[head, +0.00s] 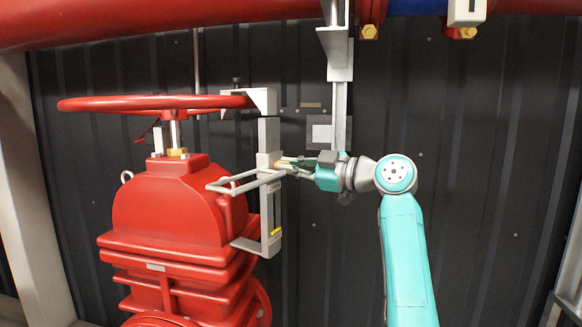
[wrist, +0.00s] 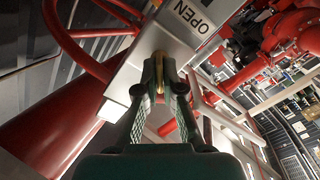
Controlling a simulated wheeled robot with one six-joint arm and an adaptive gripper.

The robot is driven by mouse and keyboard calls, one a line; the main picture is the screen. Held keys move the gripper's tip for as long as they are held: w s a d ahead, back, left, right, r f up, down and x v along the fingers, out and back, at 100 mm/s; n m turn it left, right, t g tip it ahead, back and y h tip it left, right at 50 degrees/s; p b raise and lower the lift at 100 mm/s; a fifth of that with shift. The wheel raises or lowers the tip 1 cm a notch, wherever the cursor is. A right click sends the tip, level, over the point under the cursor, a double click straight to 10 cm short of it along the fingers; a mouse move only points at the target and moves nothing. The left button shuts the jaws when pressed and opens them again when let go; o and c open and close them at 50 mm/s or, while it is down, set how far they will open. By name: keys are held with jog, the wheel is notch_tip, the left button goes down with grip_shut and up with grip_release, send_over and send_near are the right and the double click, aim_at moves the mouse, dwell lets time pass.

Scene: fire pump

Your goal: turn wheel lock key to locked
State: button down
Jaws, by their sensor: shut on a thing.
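The wheel lock (head: 268,137) is a grey metal bracket with an upright bar beside the red valve. The red handwheel (head: 150,103) sits on top of the valve, and the lock's upper arm reaches its rim. A small brass key (wrist: 160,72) sticks out of the lock body, below the word OPEN (wrist: 188,14) in the wrist view. My gripper (head: 284,165) is at the lock body from the right. In the wrist view its two fingers (wrist: 160,88) are closed around the key. The fingers hide part of the key, and its exact turn angle is hard to tell.
The red valve body (head: 170,210) stands left of the lock. A grey looped rod frame (head: 230,184) juts out near my gripper. A grey hanging post (head: 340,100) is behind my wrist, with a dark wall (head: 470,160) beyond. There is free room to the right.

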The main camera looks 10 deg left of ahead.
jog(key=n, duration=0.5)
jog(key=shift+f, duration=0.1)
jog(key=shift+f+n, duration=0.1)
jog(key=shift+n, duration=2.4)
jog(key=c, duration=1.3)
grip_release()
jog(key=shift+s, duration=0.1)
jog(key=shift+d, duration=0.1)
jog(key=v, duration=1.2)
